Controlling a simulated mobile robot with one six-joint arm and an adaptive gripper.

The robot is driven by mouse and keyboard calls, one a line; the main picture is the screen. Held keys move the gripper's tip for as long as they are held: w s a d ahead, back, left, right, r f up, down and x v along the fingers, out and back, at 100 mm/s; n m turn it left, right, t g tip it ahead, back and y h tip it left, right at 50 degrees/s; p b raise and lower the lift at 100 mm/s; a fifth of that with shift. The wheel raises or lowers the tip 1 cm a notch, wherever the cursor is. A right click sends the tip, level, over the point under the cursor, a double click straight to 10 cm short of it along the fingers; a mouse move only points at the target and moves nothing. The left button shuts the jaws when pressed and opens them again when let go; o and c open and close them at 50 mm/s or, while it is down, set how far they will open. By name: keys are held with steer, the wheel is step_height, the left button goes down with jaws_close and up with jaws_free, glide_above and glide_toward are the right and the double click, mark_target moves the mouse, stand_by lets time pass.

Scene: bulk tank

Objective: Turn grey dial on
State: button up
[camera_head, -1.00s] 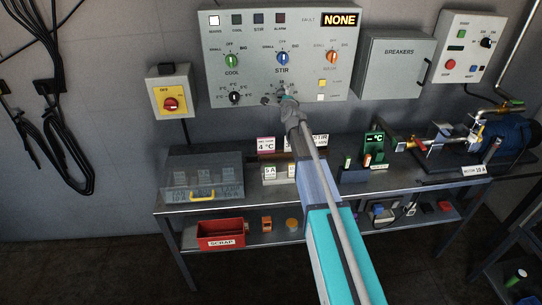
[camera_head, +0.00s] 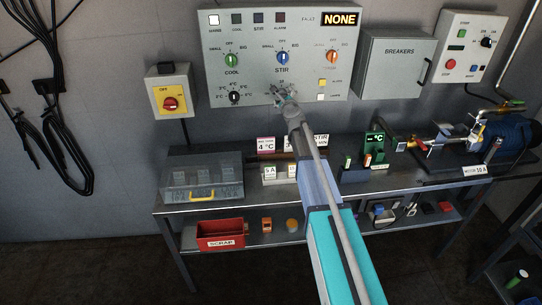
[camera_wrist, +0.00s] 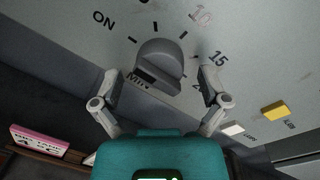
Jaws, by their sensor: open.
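The grey dial (camera_wrist: 160,62) is a round knob with a raised grip bar, on the control panel's face. It fills the upper middle of the wrist view. "ON" is printed to its upper left, "15" to its right, and "MIN" is partly hidden behind it. My gripper (camera_wrist: 158,84) is open, with one finger on each side of the dial's lower part. I cannot tell whether the fingers touch it. In the head view my gripper (camera_head: 283,95) is at the panel's lower middle, under the blue STIR knob (camera_head: 283,58), and covers most of the dial.
The grey control panel (camera_head: 205,75) also carries a green COOL knob (camera_head: 231,61), an orange knob (camera_head: 333,57) and a black temperature dial (camera_head: 234,97). A yellow button (camera_wrist: 275,110) is right of my gripper. Small signs (camera_head: 266,145) stand on the bench below.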

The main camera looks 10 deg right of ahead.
steer(key=m, duration=0.5)
steer(key=shift+f+b, duration=0.1)
steer(key=shift+b, duration=0.3)
steer(key=s, duration=1.4)
steer(key=s+a+n+g+y+p, duration=0.4)
steer(key=s+a+n+y, duration=0.25)
steer(key=n, duration=0.65)
steer(key=s+a+f+n+g+h+p, duration=0.1)
steer(key=s+f+n+g+p, duration=0.3)
steer(key=s+n, duration=0.5)
steer(key=shift+a+f+n+g, duration=0.4)
steer(key=shift+n+g, duration=0.5)
steer(key=shift+g, duration=0.4)
steer(key=shift+h, duration=0.25)
steer(key=s+d+f+n+g+h, duration=0.2)
steer(key=s+d+n+g+h, duration=0.1)
steer(key=s, duration=0.4)
steer(key=s+d+f+n+g+h, duration=0.3)
steer(key=s+d+n+g, duration=0.1)
steer(key=s, duration=0.4)
steer(key=shift+s+d+n+p, duration=0.15)
steer(key=shift+d+n+p, duration=0.3)
steer(key=shift+n, duration=0.25)
